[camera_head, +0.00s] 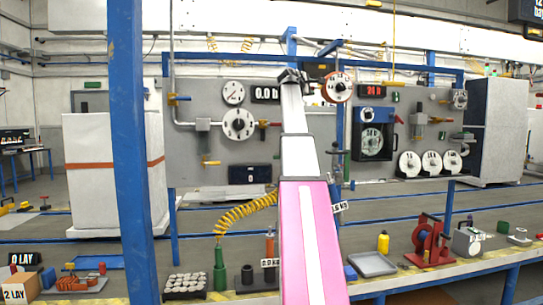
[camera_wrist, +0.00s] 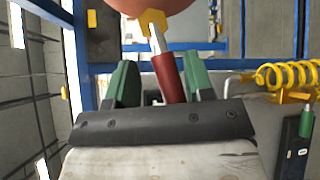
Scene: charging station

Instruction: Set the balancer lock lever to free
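The red lever handle (camera_wrist: 168,76) shows in the wrist view, on a metal shaft with a yellow hex piece (camera_wrist: 155,22) under a rounded orange body (camera_wrist: 160,5). The handle tilts slightly. My gripper (camera_wrist: 162,80) is open, with one green finger on each side of the handle. A gap shows on the left; the handle looks close to the right finger, and I cannot tell if they touch. In the head view my gripper (camera_head: 291,76) is up by the blue frame, left of an orange-rimmed dial (camera_head: 337,87). The lever cannot be made out there.
A grey panel (camera_head: 215,160) with gauges and valves stands behind my arm. A blue post (camera_head: 130,150) rises at left. A yellow coiled hose (camera_wrist: 290,74) hangs right of my gripper in the wrist view. The bench (camera_head: 395,230) holds a tray, a red stand and several tools.

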